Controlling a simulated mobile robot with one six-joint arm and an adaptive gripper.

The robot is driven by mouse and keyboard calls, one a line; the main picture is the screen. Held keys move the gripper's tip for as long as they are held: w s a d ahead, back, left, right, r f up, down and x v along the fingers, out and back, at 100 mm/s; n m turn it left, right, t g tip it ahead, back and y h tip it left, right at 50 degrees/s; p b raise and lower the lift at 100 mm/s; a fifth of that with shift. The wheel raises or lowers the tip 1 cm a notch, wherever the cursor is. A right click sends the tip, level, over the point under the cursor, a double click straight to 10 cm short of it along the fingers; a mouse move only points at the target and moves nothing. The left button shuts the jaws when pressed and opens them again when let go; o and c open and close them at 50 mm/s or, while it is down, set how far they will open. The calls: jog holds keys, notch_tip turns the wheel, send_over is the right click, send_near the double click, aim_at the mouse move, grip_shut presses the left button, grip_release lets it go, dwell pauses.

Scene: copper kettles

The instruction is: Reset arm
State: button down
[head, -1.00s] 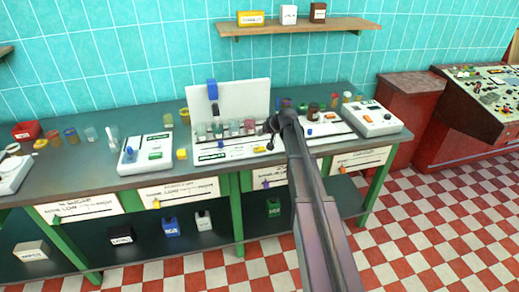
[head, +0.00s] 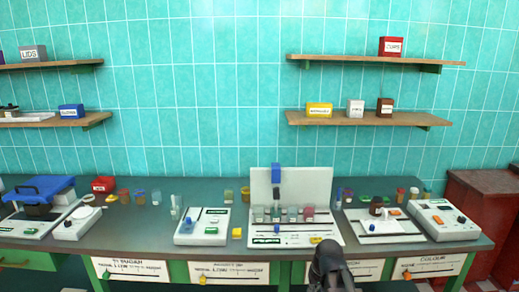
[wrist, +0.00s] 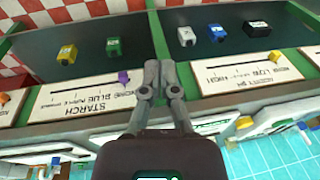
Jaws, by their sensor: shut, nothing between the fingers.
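My gripper (wrist: 160,80) shows in the wrist view with its two grey fingers together and nothing between them. It is in front of the bench's front edge, between the white starch card (wrist: 85,103) and the acidity card (wrist: 235,73). In the head view, a dark end part of my arm (head: 330,265) rises from the bottom edge, right of centre, in front of the bench. The fingertips cannot be made out there.
The bench (head: 150,222) carries a white tester with a back panel (head: 318,185), other white devices (head: 203,226), a blue-lidded device (head: 40,192) and small jars. Wall shelves (head: 375,60) hang above. In the wrist view, small boxes (wrist: 186,36) stand on the under-shelf.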

jog(key=s+g+h, duration=0.1)
jog(key=s, duration=0.8)
jog(key=shift+f+h, duration=0.2)
jog(key=shift+h, duration=0.1)
